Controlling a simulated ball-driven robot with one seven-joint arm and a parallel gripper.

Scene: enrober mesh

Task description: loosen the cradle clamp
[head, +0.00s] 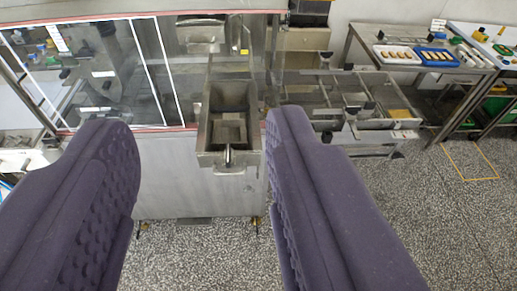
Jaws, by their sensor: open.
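My gripper (196,122) fills the lower half of the view, with two purple padded fingers wide apart and nothing between them. Beyond the gap stands a steel machine (190,180) with a box-shaped steel trough (207,130) on its front. To the right is a steel frame with a mesh conveyor (315,92), with black knobs such as one at its front (327,136) and one at its right (369,106). I cannot tell which of these parts is the cradle clamp. The fingers are apart from the machine.
A clear guard with a white frame (153,75) covers the machine's left part. At the back right, a steel table (362,33) holds a white tray (397,55) and a blue tray (437,57). Speckled floor (440,225) is open at right, with a yellow-outlined patch (470,179).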

